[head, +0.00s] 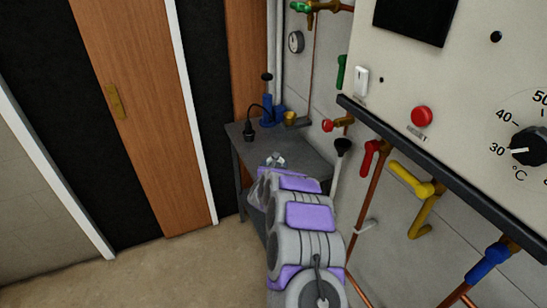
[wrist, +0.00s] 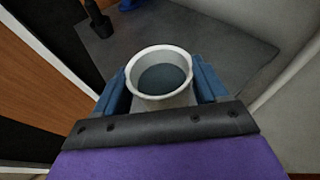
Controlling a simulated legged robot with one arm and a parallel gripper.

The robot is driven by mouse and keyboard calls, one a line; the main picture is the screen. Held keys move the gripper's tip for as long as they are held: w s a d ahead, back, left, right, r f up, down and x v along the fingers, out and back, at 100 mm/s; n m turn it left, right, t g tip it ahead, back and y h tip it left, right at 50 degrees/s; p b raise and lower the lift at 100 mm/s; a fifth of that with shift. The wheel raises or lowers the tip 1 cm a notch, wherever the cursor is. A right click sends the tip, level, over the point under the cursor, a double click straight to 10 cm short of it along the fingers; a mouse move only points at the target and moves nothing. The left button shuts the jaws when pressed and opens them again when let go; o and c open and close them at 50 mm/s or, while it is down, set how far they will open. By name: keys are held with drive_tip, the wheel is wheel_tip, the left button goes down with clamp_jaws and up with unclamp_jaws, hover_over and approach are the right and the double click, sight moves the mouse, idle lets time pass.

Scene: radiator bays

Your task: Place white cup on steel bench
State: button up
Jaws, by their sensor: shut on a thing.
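The white cup (wrist: 160,98) is upright between the two blue fingers of my gripper (wrist: 162,84) in the wrist view. The fingers press on its left and right sides. Its inside looks dark blue-grey. The steel bench (head: 308,146) is a dark grey table against the wall in the head view, and its top (wrist: 235,50) shows below and beyond the cup in the wrist view. My gripper (head: 275,160) is over the near part of the bench in the head view. My arm hides most of the cup there. I cannot tell the cup's height above the bench.
A black corded tool (head: 249,131), a blue object (head: 268,115) and a small brass-coloured cup (head: 290,118) stand at the bench's back. The tool's dark base (wrist: 98,22) also shows in the wrist view. Pipes with a red valve handle (head: 369,158) run right of the bench. The bench's middle is clear.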

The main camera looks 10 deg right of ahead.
drive_tip(key=w+p, duration=0.1)
drive_tip(key=w, duration=0.9)
drive_tip(key=shift+w+d+f, duration=0.3)
drive_tip(key=shift+w+d, duration=0.05)
drive_tip(key=shift+d, duration=0.1)
drive_tip(key=shift+w+f, duration=0.1)
drive_tip(key=shift+f, duration=1.75)
drive_tip(key=shift+f+b, duration=0.1)
drive_tip(key=shift+b, duration=0.2)
drive_tip(key=o, duration=1.1)
